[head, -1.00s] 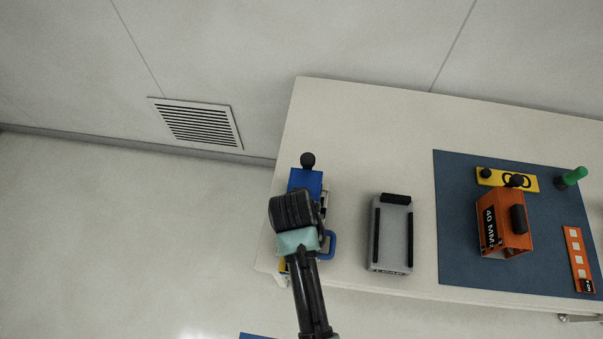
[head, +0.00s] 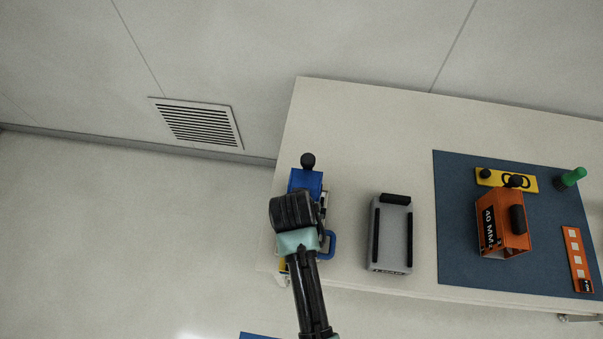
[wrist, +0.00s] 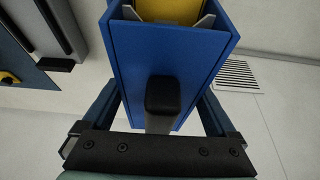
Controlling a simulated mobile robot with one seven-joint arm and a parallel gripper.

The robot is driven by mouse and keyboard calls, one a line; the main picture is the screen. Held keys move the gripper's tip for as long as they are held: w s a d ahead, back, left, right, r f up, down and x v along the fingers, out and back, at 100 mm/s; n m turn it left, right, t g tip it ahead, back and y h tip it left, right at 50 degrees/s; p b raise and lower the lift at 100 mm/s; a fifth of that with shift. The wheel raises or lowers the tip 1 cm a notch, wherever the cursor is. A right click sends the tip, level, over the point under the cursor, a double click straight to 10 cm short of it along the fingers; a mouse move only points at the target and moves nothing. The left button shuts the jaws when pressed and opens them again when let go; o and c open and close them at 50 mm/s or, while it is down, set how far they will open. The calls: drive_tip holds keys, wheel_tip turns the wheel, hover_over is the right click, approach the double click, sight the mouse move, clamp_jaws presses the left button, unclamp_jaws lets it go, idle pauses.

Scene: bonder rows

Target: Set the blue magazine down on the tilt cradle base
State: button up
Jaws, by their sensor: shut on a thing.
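The blue magazine (head: 304,181) is at the left end of the table in the head view, partly hidden by my wrist. In the wrist view it is a tall blue box (wrist: 200,60) with a yellow piece inside its open end and a black knob on the near face. My gripper (wrist: 162,100) is shut on it, with a finger at either side. The tilt cradle base (head: 392,240) appears to be the grey block with two black side rails and a black end stop. It is empty and stands to the right of the magazine, apart from it.
A blue mat (head: 455,220) at the right holds an orange box (head: 490,225), a yellow plate (head: 500,178), an orange strip (head: 574,250) and a green-handled item (head: 572,178). The pale table (head: 350,130) is bare behind the grey block. A wall vent (head: 197,124) is at the left.

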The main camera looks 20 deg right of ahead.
drive_tip(key=shift+f, duration=0.1)
drive_tip(key=shift+f+b, duration=0.85)
drive_tip(key=shift+f, duration=0.25)
drive_tip(key=shift+f, duration=0.15)
idle(0.3)
drive_tip(key=shift+f+b, duration=0.35)
drive_tip(key=shift+f, duration=0.3)
drive_tip(key=o, duration=1.6)
drive_tip(key=shift+c, duration=0.2)
drive_tip(key=shift+s+f, duration=0.1)
